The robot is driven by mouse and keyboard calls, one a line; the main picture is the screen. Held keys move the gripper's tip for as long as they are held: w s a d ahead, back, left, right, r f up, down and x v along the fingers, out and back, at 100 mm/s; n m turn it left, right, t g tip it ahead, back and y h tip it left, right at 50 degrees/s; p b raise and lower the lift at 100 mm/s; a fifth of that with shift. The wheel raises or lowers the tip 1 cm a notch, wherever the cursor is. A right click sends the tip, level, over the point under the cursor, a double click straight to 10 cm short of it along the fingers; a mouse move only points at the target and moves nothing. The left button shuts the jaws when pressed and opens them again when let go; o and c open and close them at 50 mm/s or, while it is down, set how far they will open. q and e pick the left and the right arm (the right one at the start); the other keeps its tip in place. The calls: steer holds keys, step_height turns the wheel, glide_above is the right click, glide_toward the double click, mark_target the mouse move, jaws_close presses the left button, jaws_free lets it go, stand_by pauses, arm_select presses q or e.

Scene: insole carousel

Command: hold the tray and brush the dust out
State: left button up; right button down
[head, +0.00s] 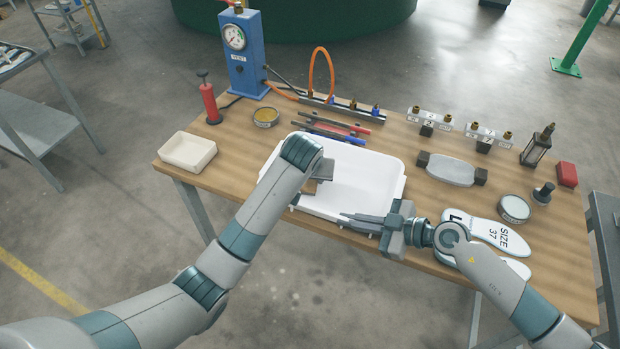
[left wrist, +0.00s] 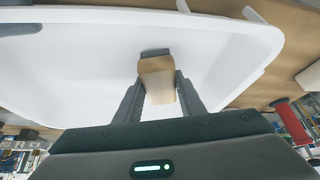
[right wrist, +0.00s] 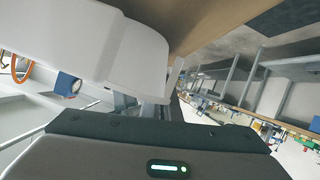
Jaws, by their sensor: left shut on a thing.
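The white tray (head: 360,181) lies on the wooden table, near its front edge. My left gripper (head: 318,186) is over the tray's left part. It is shut on a tan block with a dark end, apparently the brush (left wrist: 157,80); in the head view my arm mostly hides it. The white tray surface (left wrist: 90,75) fills the space beyond it. My right gripper (head: 352,220) is at the tray's near right edge, fingers pointing left. In the right wrist view the tray's wall (right wrist: 135,50) is close to its fingers and partly covers them. No dust can be made out.
A cream box (head: 187,152) and a red hand pump (head: 208,100) stand left. A blue gauge unit (head: 243,55) is at the back. White insoles (head: 488,236), a grey pad (head: 450,170) and a round tin (head: 514,208) are right.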

arm_select(q)
steer(key=shift+r, duration=3.1)
arm_select(e)
steer(key=c, duration=1.9)
jaws_free()
steer(key=shift+c, duration=0.2)
steer(key=shift+d, duration=0.1)
steer(key=v, duration=1.2)
